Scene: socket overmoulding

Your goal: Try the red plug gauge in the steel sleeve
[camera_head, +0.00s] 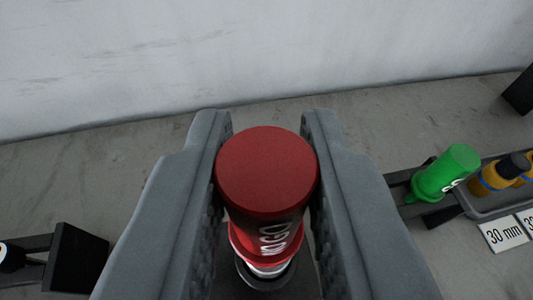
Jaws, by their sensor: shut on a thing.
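The red plug gauge (266,172) is between the two grey fingers of my gripper (266,160), in the middle of the camera view. My gripper is shut on its red body, which has white lettering on the side. The gauge stands roughly upright, seen from above and behind. Below its red flange a pale metal part shows, and under that a dark ring (284,281), which may be the rim of the steel sleeve. The gauge's lower end is hidden, so I cannot tell whether it is inside the ring or above it.
A black block (76,258) stands lower left. A pale wall (260,50) closes the back.

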